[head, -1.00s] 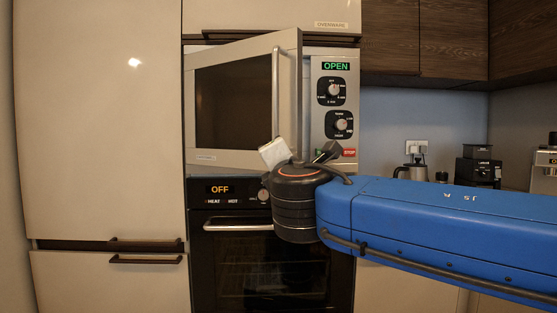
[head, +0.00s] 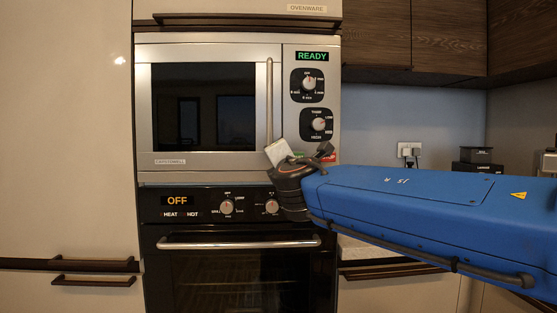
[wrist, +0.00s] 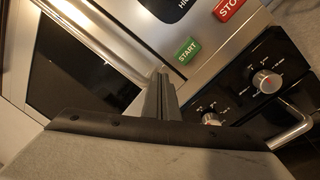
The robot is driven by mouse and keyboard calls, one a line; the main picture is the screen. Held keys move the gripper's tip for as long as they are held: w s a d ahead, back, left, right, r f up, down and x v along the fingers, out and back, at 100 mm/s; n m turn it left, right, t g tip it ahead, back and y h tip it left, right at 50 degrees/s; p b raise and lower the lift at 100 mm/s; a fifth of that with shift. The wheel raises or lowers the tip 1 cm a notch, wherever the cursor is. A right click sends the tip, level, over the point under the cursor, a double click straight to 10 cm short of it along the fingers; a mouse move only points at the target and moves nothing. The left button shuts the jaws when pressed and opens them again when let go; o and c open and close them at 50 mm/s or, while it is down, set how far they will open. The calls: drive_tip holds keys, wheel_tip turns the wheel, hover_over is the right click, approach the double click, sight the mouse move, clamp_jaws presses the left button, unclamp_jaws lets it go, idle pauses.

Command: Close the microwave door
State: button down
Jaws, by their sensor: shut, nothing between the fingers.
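The microwave (head: 210,105) sits in the tall cabinet, and its door (head: 215,165) lies flush with the front. Its display (head: 312,57) reads READY. The vertical door handle (head: 269,100) is on the door's right side. My gripper (head: 300,153) is in front of the microwave's lower right corner, right of the handle's lower end. In the wrist view my gripper's fingers (wrist: 160,95) are together with nothing between them, near the green START button (wrist: 187,50). I cannot tell whether the fingertips touch the front.
Below is a black oven (head: 235,275) with a display reading OFF, knobs and a horizontal handle (head: 240,243). Dark upper cabinets (head: 420,35) hang at the right. A tall pale cabinet (head: 65,130) stands at the left.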

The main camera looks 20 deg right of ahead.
drive_tip(key=shift+w+d, duration=0.3)
drive_tip(key=shift+w, duration=0.25)
drive_tip(key=shift+w+d, duration=0.25)
drive_tip(key=shift+w, duration=0.3)
drive_tip(key=s+d+f, duration=0.3)
drive_tip(key=s+d, duration=0.3)
drive_tip(key=s, duration=0.3)
drive_tip(key=shift+d+f, duration=0.15)
drive_tip(key=shift+d, duration=0.05)
idle(0.4)
drive_tip(key=shift+s, duration=0.1)
